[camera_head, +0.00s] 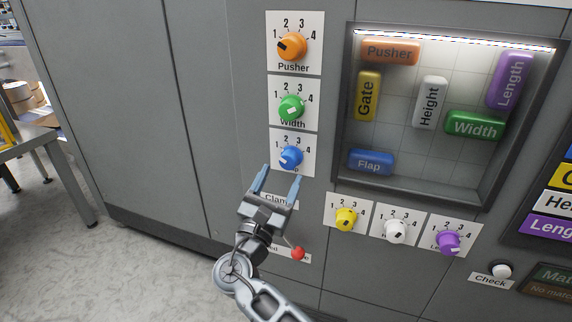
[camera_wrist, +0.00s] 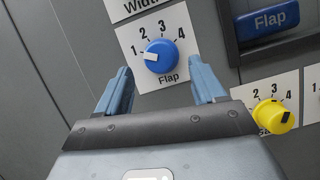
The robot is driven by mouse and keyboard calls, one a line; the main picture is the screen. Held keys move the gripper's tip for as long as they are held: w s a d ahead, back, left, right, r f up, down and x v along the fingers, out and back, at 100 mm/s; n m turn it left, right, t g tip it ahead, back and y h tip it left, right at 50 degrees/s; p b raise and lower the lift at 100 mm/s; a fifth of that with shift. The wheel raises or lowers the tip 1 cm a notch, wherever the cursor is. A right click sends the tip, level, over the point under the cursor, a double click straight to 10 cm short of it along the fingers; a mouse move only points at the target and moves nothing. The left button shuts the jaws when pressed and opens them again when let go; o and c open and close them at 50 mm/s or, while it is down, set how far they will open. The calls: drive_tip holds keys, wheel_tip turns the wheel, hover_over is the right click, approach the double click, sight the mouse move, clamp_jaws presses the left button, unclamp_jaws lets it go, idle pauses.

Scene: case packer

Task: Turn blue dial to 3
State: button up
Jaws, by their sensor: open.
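The blue dial (camera_head: 292,156) sits on a white plate on the grey cabinet front, below the green dial. In the wrist view the blue dial (camera_wrist: 163,62) has the numbers 1 to 4 around it and the word Flap under it. Its white mark points left, at 1. My gripper (camera_head: 280,174) is open and empty, just below the blue dial and apart from it. In the wrist view the two fingers of my gripper (camera_wrist: 160,78) stand to the left and right below the dial, with nothing between them.
Orange (camera_head: 291,46) and green (camera_head: 291,107) dials are above. Yellow (camera_head: 346,219), white (camera_head: 395,231) and purple (camera_head: 448,242) dials are at lower right. A framed window (camera_head: 345,110) with coloured labelled blocks is right of the column. A red knob (camera_head: 298,253) is below my gripper.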

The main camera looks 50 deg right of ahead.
sight(286, 164)
drive_tip(key=shift+p+x, duration=0.3)
drive_tip(key=shift+x, duration=1.95)
drive_tip(key=c, duration=1.1)
